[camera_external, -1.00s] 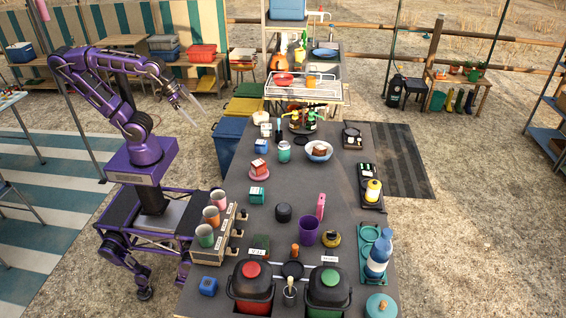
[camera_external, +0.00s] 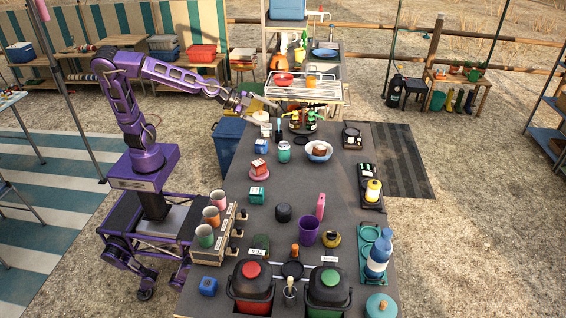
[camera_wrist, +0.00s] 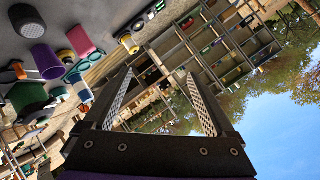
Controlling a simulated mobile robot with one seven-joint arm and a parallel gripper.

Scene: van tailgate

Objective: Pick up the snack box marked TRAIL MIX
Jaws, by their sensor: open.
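A brownish-red item (camera_external: 320,149) lies in a pale blue bowl (camera_external: 328,157). The print on the boxes is too small to read, so I cannot tell which says TRAIL MIX. My gripper (camera_external: 268,106) is above the far left part of the table, beyond the boxes. In the wrist view its fingers (camera_wrist: 160,85) are spread with nothing between them.
A teal jar (camera_external: 284,153) stands right of the far blue box. A purple cup (camera_external: 307,232), a dark round item (camera_external: 283,213) and a cup rack (camera_external: 222,245) occupy the nearer table. Dark bare tabletop (camera_external: 285,183) lies right of the red and teal boxes.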

